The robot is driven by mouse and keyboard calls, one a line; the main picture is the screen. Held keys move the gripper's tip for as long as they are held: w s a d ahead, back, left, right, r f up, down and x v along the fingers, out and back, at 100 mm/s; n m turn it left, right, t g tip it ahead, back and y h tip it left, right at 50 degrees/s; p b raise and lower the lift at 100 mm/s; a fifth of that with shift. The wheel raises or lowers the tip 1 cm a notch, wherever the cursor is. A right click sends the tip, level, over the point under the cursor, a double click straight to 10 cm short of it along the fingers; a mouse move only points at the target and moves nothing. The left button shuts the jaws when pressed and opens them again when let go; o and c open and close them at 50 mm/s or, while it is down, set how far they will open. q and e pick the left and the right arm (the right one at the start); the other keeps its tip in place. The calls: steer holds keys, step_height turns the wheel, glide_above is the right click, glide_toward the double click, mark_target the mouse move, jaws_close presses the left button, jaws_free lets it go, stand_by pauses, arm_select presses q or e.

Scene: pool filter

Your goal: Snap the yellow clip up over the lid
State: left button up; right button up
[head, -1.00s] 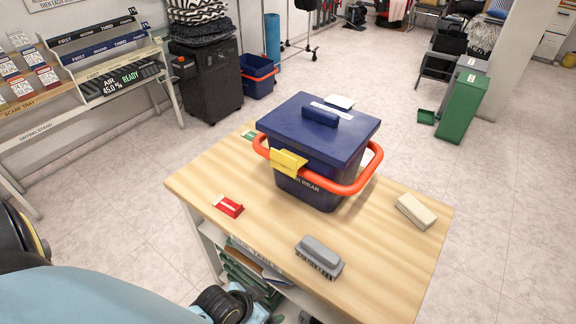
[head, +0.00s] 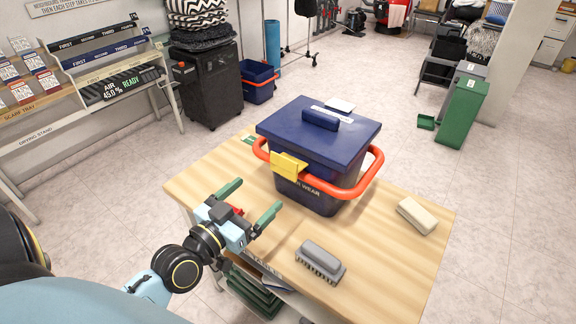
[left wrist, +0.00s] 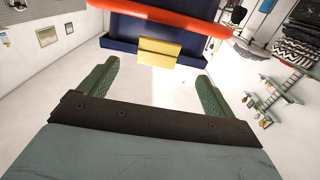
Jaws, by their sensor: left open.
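The yellow clip (head: 288,165) sits at the front left of the dark blue box (head: 318,194), in front of the orange-red handle ring (head: 368,178) and just below the edge of the blue lid (head: 340,135). The lid lies on the box. My left gripper (head: 256,198) is open and empty, to the lower left of the clip and apart from it, with its green fingers pointing towards the box. In the left wrist view the clip (left wrist: 158,52) shows beyond and between the open fingers. My right gripper is out of view.
The box stands on a wooden table (head: 385,270). A grey brush (head: 320,260) lies near the front edge and a cream block (head: 417,215) at the right. A red item is mostly hidden behind my left gripper. Table surface is clear between brush and box.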

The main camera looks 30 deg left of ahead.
mark_target(282, 171)
arm_select(q)
steer(key=w, duration=0.8)
steer(key=w+d, duration=0.1)
steer(key=w, duration=0.3)
steer(key=shift+w, duration=0.35)
steer(key=c, duration=1)
